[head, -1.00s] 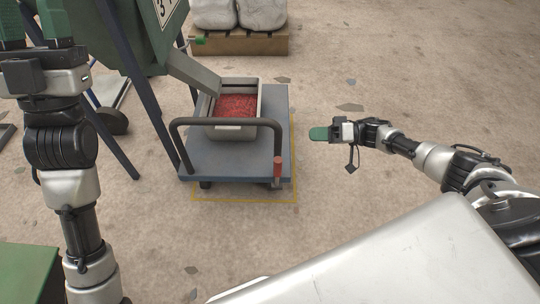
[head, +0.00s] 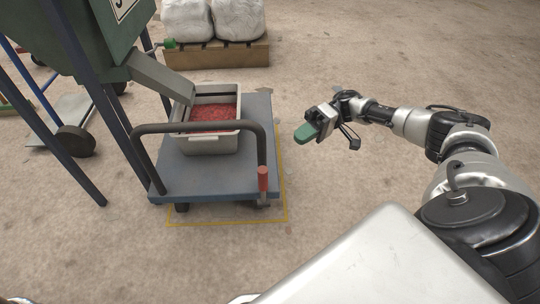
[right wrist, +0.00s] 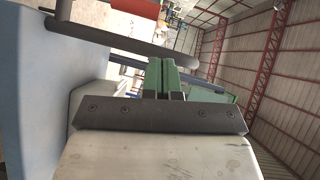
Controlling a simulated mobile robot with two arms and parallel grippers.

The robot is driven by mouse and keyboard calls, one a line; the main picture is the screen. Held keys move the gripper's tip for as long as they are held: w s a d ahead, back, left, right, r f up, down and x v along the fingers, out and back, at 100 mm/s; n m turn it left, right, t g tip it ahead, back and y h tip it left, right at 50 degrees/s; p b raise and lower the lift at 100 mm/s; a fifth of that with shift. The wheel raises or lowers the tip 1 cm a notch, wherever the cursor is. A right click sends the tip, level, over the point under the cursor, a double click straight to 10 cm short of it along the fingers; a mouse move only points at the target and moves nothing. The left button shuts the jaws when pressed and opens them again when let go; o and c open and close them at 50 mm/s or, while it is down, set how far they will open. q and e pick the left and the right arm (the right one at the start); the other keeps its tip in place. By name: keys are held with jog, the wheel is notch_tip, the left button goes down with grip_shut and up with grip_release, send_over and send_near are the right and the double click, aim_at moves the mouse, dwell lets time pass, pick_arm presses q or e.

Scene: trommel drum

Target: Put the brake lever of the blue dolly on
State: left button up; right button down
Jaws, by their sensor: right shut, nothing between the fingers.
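The blue dolly (head: 215,178) stands on the floor left of centre in the head view, with a dark push handle (head: 195,127) at its near side. Its brake lever (head: 263,180) has a red grip and stands upright at the near right corner. My right gripper (head: 305,132) has green fingers, shut and empty, in the air to the right of the dolly, apart from the lever. My left gripper is out of view.
A grey bin (head: 206,144) of red material sits on the dolly under the chute (head: 160,75) of the green machine. Dark machine legs (head: 90,80) stand left of the dolly. White sacks on a pallet (head: 220,55) stand behind. The floor right of the dolly is clear.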

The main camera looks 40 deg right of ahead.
jog(key=a+f+b, duration=0.1)
jog(key=a+b, duration=0.4)
jog(key=a, duration=0.5)
jog(key=shift+s, duration=0.2)
